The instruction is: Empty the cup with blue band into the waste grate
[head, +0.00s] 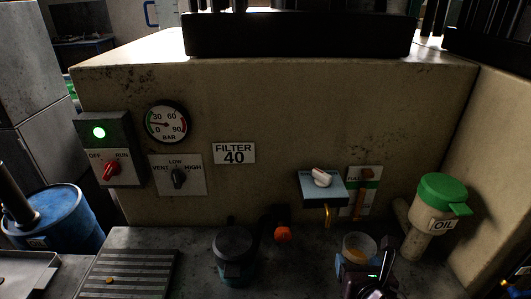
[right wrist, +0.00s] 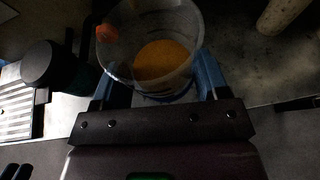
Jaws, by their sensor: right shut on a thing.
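The cup (head: 359,243) is clear, with orange-yellow contents showing inside. It looks roughly upright at the lower right of the head view. In the right wrist view the cup (right wrist: 185,28) sits between the fingers, and a little blue shows low on it. My right gripper (head: 362,264) is shut on it; its blue fingers (right wrist: 164,88) lie on both sides. The waste grate (head: 128,268), a dark slatted plate, is at the lower left, well apart from the cup; part of it shows in the wrist view (right wrist: 15,112). My left gripper is not in view.
A dark lidded jar (head: 233,248) stands between grate and cup. An orange knob (head: 283,234), a light-blue box with a tap (head: 322,187) and a green-lidded oil pot (head: 441,194) are near the wall. A blue drum (head: 62,215) is at far left.

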